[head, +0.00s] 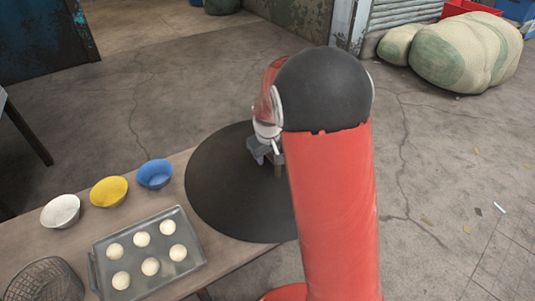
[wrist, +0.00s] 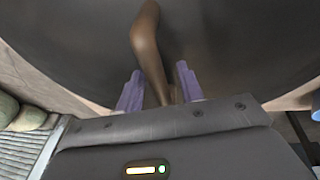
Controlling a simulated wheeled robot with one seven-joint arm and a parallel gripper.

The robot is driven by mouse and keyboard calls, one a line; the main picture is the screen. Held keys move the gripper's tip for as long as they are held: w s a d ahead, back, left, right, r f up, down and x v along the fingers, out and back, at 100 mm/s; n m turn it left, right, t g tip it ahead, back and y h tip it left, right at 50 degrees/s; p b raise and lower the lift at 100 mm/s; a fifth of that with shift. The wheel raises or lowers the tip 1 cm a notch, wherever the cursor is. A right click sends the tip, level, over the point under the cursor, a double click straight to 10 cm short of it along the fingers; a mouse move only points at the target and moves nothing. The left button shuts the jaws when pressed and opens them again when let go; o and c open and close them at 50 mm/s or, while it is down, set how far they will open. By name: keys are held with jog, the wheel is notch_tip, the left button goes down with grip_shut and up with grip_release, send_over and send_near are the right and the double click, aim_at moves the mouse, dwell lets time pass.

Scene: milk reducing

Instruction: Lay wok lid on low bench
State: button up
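The wok lid (head: 230,195) is a large dark disc over the right end of the low bench (head: 235,257), reaching past its far edge. Whether it rests on the bench or is held just above it, I cannot tell. Its curved brown handle (wrist: 148,45) rises between the two purple fingers of my gripper (wrist: 158,88) in the wrist view. The fingers stand apart on either side of the handle; whether both press on it is unclear. In the head view my red arm hides the lid's right part and most of the gripper.
On the bench left of the lid are a metal tray (head: 190,267) with several dough balls, a white bowl (head: 60,212), a yellow bowl (head: 109,192), a blue bowl (head: 155,174) and a wire basket (head: 45,280). Sacks (head: 465,52) lie at the back right.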

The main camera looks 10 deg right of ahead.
aim_at(268, 171)
jog(key=d+p+v, duration=0.1)
jog(key=p+v, duration=0.2)
jog(key=v, duration=0.8)
jog(key=s+r+m+t, duration=0.1)
jog(key=s+r+m, duration=0.1)
jog(key=s+r, duration=0.75)
jog(key=s+f+m+t, duration=0.1)
jog(key=s, duration=1.5)
jog(key=shift+s+a+m+y, duration=0.2)
jog(key=shift+a+m+y, duration=0.1)
jog(key=shift+m, duration=0.1)
notch_tip(268, 171, up, 9)
jog(key=p, duration=0.8)
jog(key=shift+p, duration=0.35)
